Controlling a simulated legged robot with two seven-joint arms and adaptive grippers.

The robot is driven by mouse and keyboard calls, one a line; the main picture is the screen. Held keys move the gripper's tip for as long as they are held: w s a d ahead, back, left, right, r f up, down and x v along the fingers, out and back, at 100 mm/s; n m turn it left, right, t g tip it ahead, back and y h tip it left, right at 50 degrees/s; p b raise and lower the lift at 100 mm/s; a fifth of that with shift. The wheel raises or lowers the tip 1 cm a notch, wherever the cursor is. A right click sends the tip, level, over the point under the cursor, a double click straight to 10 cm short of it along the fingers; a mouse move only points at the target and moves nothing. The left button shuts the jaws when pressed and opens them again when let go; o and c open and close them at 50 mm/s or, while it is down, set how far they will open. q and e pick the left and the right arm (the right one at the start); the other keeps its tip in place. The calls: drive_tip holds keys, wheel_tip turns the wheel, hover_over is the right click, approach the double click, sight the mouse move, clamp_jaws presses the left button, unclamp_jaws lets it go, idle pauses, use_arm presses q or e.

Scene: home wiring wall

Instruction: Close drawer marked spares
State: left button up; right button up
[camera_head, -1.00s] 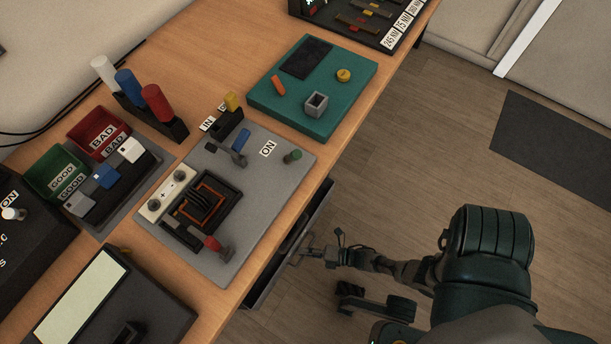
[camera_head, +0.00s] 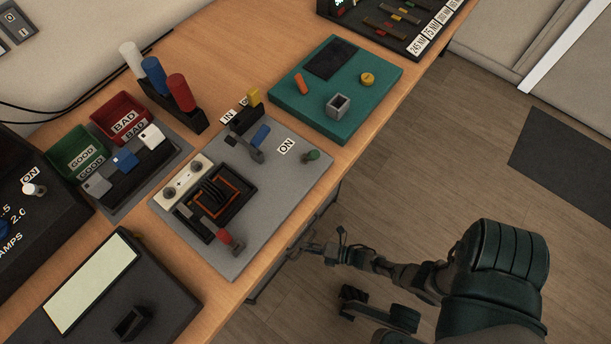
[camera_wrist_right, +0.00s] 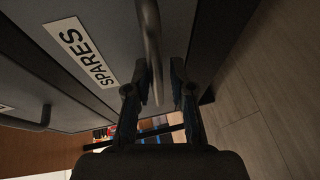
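The drawer marked spares shows its grey front (camera_wrist_right: 98,20) and white SPARES label (camera_wrist_right: 82,52) in the wrist view. In the head view only a narrow strip of the drawer (camera_head: 322,208) shows below the bench edge, and its inside is hidden. My right gripper (camera_head: 308,248) is at the drawer front. In the wrist view its two fingers (camera_wrist_right: 158,95) are apart, one on each side of the bar handle (camera_wrist_right: 151,45). Whether they touch the handle is unclear. My left gripper is not in view.
The wooden bench (camera_head: 228,42) carries a grey switch panel (camera_head: 285,185), a teal mat (camera_head: 375,100), and red (camera_head: 118,108) and green (camera_head: 72,140) bins. Another drawer handle (camera_wrist_right: 28,122) shows beside the spares drawer.

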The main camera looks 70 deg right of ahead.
drive_tip(key=v, duration=1.1)
drive_tip(key=shift+s, duration=0.35)
drive_tip(key=shift+d, duration=0.15)
